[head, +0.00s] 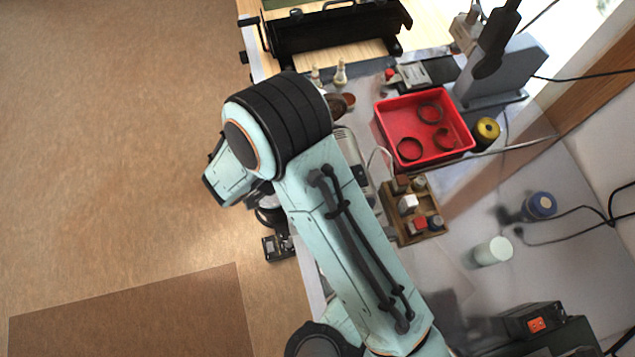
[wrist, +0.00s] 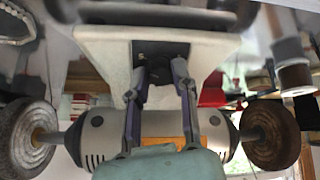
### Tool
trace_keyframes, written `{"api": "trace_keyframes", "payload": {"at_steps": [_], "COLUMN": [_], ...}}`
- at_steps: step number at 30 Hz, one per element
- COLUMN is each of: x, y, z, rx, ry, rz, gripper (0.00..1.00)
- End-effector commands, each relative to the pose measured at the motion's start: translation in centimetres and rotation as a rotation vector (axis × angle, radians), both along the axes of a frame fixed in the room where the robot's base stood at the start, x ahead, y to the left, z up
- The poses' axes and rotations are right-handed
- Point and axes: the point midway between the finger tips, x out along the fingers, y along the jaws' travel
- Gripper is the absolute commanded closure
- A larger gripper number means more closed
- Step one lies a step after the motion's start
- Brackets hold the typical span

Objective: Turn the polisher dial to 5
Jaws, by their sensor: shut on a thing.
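The polisher (wrist: 95,137) fills the middle of the wrist view, a grey motor body with vent slots and an orange patch. A grey buffing wheel (wrist: 25,140) is on its left and a brown one (wrist: 275,135) on its right. The dark dial (wrist: 158,72) sits on a pale panel (wrist: 105,48). My gripper (wrist: 159,80) has its two fingers around the dial, shut on it. The dial's pointer and numbers cannot be read. In the head view, my arm hides the gripper, the dial and most of the polisher; a strip of ribbed grey body (head: 345,142) shows.
A red tray (head: 383,128) with dark rings stands to the right of my arm. A wooden block holder (head: 393,227) stands below it. A yellow spool (head: 487,129), a white cylinder (head: 493,250) and loose cables lie further right. The floor at left is open.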

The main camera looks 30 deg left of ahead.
Motion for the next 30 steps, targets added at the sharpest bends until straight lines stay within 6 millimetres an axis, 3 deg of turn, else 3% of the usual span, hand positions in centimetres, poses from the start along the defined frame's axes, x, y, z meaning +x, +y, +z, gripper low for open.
{"api": "trace_keyframes", "payload": {"at_steps": [20, 21, 23, 30], "x": [0.01, 0.01, 0.01, -0.01], "y": [-0.04, -0.04, -0.05, -0.01], "z": [-0.09, -0.09, -0.07, -0.03], "rx": [0.021, 0.021, 0.021, 0.022], "ry": [-0.021, -0.02, -0.02, -0.021], "rz": [-0.055, -0.054, -0.054, -0.054], "gripper": [1.0, 0.69, 0.5, 0.49]}}
